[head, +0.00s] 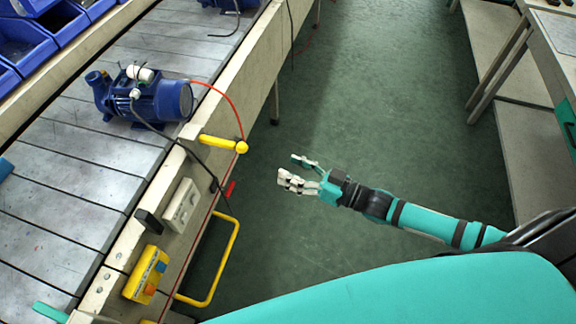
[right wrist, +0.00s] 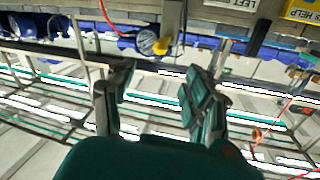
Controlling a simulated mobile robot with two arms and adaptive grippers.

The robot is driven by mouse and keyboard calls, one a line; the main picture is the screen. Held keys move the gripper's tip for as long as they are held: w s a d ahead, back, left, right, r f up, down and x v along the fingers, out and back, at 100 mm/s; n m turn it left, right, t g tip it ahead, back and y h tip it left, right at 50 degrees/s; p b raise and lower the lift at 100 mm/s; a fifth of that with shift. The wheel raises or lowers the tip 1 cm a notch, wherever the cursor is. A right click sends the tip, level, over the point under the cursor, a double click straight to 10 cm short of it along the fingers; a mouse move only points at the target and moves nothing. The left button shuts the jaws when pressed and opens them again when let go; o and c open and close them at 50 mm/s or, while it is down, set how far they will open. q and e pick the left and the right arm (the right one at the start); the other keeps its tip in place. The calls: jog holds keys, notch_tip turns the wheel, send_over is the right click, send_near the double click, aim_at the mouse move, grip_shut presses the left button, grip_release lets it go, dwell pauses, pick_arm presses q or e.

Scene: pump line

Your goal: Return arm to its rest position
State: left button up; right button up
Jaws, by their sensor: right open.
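My right arm (head: 425,218) reaches in from the right over the green floor. Its gripper (head: 298,171) is open and empty, to the right of the conveyor's edge and apart from it. In the right wrist view the two fingers of this gripper (right wrist: 158,92) stand apart with nothing between them. My left gripper cannot be made out.
A blue pump (head: 150,98) stands on the conveyor (head: 70,190). A yellow handle (head: 220,143), a yellow button box (head: 146,273) and a yellow rail (head: 225,262) line its edge. Blue bins (head: 22,45) are at upper left. A workbench (head: 550,50) stands at right. Floor between is clear.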

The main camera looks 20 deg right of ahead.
dwell(0.3)
jog(key=s+d+f+m+g+h, duration=0.1)
jog(key=s+d+f+h, duration=0.15)
jog(key=f, duration=0.65)
jog(key=s+d+f+m+g+h, duration=0.1)
jog(key=d+f+h, duration=0.3)
jog(key=f, duration=0.5)
jog(key=s+d+f+m+g+h, duration=0.1)
jog(key=s+d+f+h, duration=0.2)
jog(key=f, duration=0.6)
jog(key=s+f+g+h, duration=0.1)
jog(key=s+f+g, duration=0.2)
jog(key=s+f, duration=0.5)
jog(key=s+f+m+g+h, duration=0.1)
jog(key=s+f+g, duration=0.3)
jog(key=s+f, duration=0.5)
jog(key=s, duration=0.6)
jog(key=shift+a, duration=0.25)
jog(key=s, duration=0.2)
jog(key=s+a+f+g, duration=0.1)
jog(key=s, duration=0.2)
jog(key=s+a+f+g, duration=0.1)
jog(key=s, duration=0.2)
jog(key=shift+s+a+h, duration=0.15)
jog(key=shift+h, duration=0.2)
jog(key=shift+c, duration=0.2)
